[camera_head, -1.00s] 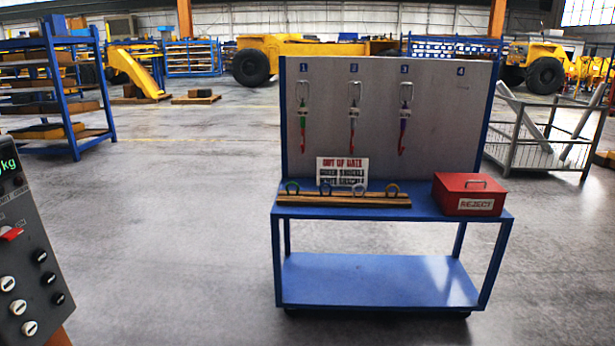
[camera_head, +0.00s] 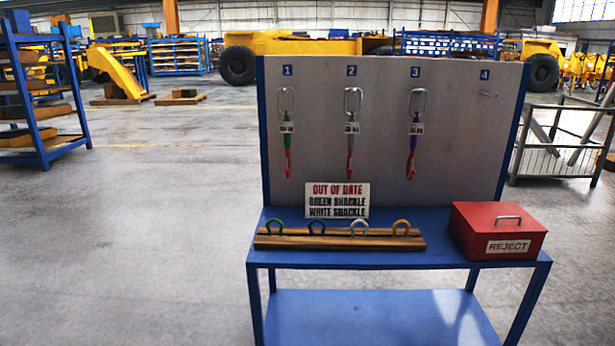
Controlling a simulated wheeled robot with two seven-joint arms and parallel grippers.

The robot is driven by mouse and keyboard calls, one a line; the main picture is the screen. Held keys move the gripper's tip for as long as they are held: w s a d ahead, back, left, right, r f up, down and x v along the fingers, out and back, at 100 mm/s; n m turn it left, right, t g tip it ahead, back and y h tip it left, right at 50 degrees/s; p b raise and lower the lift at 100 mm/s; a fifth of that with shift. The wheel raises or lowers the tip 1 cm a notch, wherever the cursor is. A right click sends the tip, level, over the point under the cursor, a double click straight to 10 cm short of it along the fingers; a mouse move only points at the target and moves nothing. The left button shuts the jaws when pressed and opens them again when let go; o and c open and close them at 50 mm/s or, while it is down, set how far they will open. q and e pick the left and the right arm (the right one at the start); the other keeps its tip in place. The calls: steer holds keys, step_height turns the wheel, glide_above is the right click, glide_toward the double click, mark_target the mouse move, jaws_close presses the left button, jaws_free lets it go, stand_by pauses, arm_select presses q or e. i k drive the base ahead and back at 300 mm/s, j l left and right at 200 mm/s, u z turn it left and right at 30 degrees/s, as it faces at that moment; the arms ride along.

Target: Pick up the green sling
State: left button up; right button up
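The green sling (camera_head: 286,138) hangs at position 1 on the left of the grey back panel (camera_head: 450,150). It has a metal ring at the top, a white tag, a green strap and a red hook at the bottom. A grey or white sling (camera_head: 351,140) hangs at position 2. A purple sling (camera_head: 413,138) hangs at position 3. The peg (camera_head: 488,95) at position 4 is bare. Neither of my grippers shows in the head view.
The blue cart (camera_head: 440,258) carries a wooden rack (camera_head: 340,242) with several coloured shackles, an out-of-date sign (camera_head: 337,200) and a red reject box (camera_head: 497,230). A wire cage (camera_head: 555,160) stands to the right. The floor in front and left is clear.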

mark_target(286, 127)
steer(key=i+u, duration=0.35)
steer(key=i, duration=0.3)
steer(key=i+l+u, duration=0.2)
steer(key=i+u, duration=0.15)
steer(key=i, duration=0.25)
steer(key=i+j+u, duration=0.1)
steer(key=i+u, duration=0.25)
steer(key=i, duration=0.35)
steer(key=i+j+z, duration=0.95)
steer(key=j, duration=0.4)
steer(key=i+j+z, duration=0.25)
steer(key=j, duration=0.2)
